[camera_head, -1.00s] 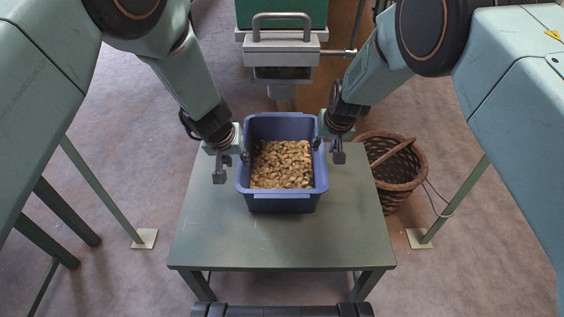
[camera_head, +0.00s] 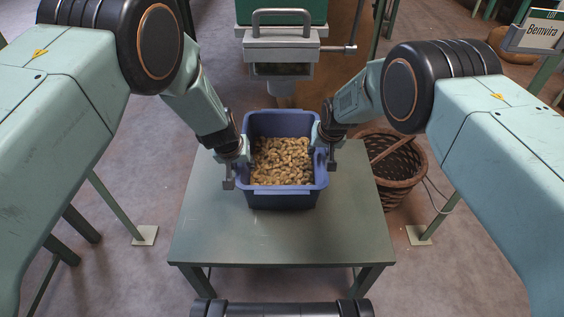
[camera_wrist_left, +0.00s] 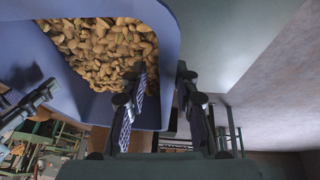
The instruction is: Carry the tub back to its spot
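The blue tub (camera_head: 283,200), filled with brown nuts (camera_head: 281,161), stands upright on the green table. My left gripper (camera_head: 239,168) is at the tub's left rim, one finger inside and one outside. In the left wrist view the fingers of my left gripper (camera_wrist_left: 165,95) stand apart on both sides of the tub wall (camera_wrist_left: 171,60), and I see some space between them. My right gripper (camera_head: 326,155) is at the right rim, its fingers around the wall. Its inner finger is partly hidden.
The green table (camera_head: 215,235) has bare room in front of the tub. A hopper with a crank (camera_head: 283,52) stands behind the tub. A wicker basket (camera_head: 405,170) is on the floor right of the table. A sign (camera_head: 541,30) is at the far right.

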